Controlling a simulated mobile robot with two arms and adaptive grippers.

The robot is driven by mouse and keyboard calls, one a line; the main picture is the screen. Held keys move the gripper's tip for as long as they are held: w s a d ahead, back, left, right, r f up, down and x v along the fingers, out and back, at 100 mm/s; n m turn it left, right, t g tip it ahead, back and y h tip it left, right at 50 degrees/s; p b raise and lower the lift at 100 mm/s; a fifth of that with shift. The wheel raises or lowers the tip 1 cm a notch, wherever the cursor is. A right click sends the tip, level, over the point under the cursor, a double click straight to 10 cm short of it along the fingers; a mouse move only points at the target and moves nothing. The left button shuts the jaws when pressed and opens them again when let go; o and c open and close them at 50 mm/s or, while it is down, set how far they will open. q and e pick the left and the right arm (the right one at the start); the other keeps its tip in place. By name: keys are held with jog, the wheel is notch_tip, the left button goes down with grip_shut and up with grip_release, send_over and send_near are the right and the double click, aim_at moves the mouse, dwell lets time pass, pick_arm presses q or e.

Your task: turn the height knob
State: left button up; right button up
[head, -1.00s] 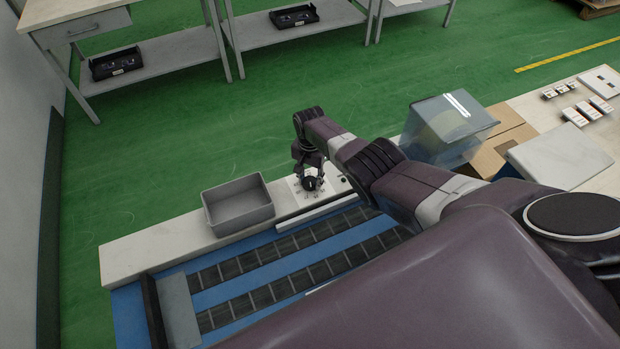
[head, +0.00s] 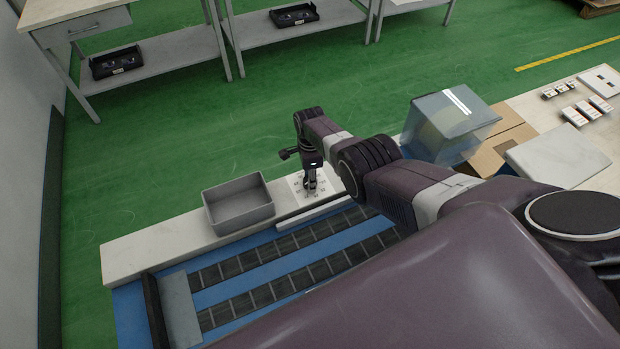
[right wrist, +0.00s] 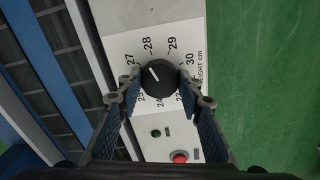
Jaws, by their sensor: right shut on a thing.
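The black round height knob (right wrist: 158,77) sits on a white dial plate in the right wrist view. Its scale runs around it with numbers such as 27, 28, 29 and 30. The knob's white pointer mark points to the upper left, roughly between 27 and 28. My right gripper (right wrist: 160,100) has one finger on each side of the knob and is shut on it. In the head view my right gripper (head: 311,190) points down at the plate and hides the knob. My left gripper is not in view.
A red button (right wrist: 180,157) and a small dark green one (right wrist: 155,133) lie below the knob. A grey bin (head: 239,205) stands left of the dial plate. A clear box (head: 450,125) stands right of my arm. The conveyor (head: 270,270) runs in front.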

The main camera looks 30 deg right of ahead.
jog(key=shift+d+r+m, duration=0.1)
jog(key=shift+m, duration=0.7)
jog(key=shift+w, duration=0.1)
jog(key=o, duration=1.1)
jog(key=shift+r, duration=5.95)
